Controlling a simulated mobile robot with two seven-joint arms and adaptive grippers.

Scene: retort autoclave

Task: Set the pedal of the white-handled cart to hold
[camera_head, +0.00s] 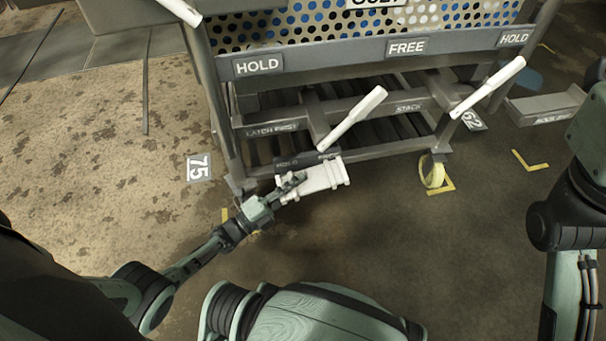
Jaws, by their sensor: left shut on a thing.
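The cart's grey frame (350,60) has a perforated panel and a bar labelled HOLD, FREE and HOLD. White handles show on it: one at the middle (352,118), one at the right (487,87) and one at the upper left (181,12). A white pedal (325,177) sits low at the cart's front, under a small dark plate with lettering too small to read surely. My left gripper (291,186) is shut on the pedal's left end and partly covers it. My right arm shows at the right edge, but its gripper is out of view.
A yellow wheel (432,172) stands under the cart's front right. A low grey piece (545,105) lies at the right. The floor in front is clear.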

